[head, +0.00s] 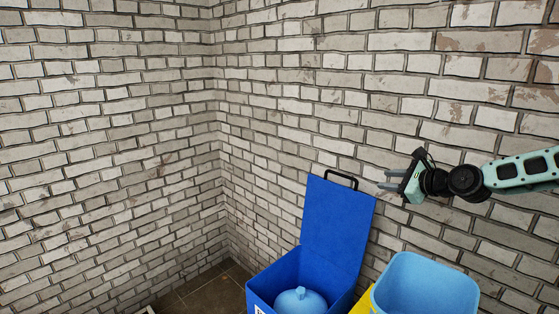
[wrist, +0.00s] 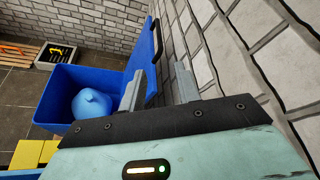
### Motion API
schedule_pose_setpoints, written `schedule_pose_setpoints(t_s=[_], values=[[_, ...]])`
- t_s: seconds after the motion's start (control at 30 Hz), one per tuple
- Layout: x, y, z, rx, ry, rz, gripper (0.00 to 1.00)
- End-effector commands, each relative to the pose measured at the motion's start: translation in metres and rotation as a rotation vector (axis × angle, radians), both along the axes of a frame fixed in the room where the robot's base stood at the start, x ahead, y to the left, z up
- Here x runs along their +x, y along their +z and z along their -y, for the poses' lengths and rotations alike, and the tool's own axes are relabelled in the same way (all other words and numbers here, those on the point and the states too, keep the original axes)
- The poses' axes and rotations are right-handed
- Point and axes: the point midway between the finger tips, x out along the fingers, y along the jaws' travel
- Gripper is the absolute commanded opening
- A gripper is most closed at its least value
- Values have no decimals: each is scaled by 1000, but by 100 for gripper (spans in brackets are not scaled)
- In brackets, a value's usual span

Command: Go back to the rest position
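My gripper (head: 384,180) is in the air at the right of the head view, on the end of my outstretched arm. Its two fingers are apart with nothing between them. In the wrist view the open fingers (wrist: 160,92) also show, near the brick wall and the blue lid. The gripper is beside the raised lid (head: 337,225) of a blue bin (head: 275,282), to its right in the head view. I cannot tell whether it touches the lid.
A light blue tied bag (head: 300,301) lies in the blue bin. A light blue open bin (head: 428,285) and a yellow one (head: 364,303) stand to the right. Brick walls (head: 110,130) are close behind. A crate (wrist: 54,55) stands on the tiled floor.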

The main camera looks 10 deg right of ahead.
Motion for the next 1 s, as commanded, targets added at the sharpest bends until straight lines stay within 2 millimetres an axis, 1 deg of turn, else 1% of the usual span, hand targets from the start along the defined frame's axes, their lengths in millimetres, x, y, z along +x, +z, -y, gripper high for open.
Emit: schedule_pose_setpoints(t_s=[0.07, 0.13, 0.17, 0.2, 0.23, 0.3, 0.37, 0.4, 0.47, 0.5, 0.57, 0.6, 0.67, 0.7, 0.87, 1.0], values=[[-2, -4, -19, -45, 47, -15, 33], [-8, -13, -45, -120, 119, -40, 33], [-12, -18, -59, -162, 161, -52, 33], [-19, -25, -80, -227, 224, -69, 33], [-25, -30, -96, -283, 278, -81, 33], [-44, -43, -132, -414, 409, -105, 33], [-62, -52, -157, -523, 522, -121, 33], [-74, -57, -173, -593, 596, -127, 33], [-94, -64, -193, -695, 706, -133, 33], [-107, -67, -205, -761, 780, -134, 33], [-128, -70, -221, -857, 889, -131, 33], [-141, -72, -229, -918, 961, -125, 33], [-162, -72, -241, -1007, 1069, -115, 33], [-176, -72, -248, -1064, 1139, -104, 33], [-231, -65, -268, -1265, 1415, -49, 33], [-278, -53, -278, -1409, 1645, 28, 33]])
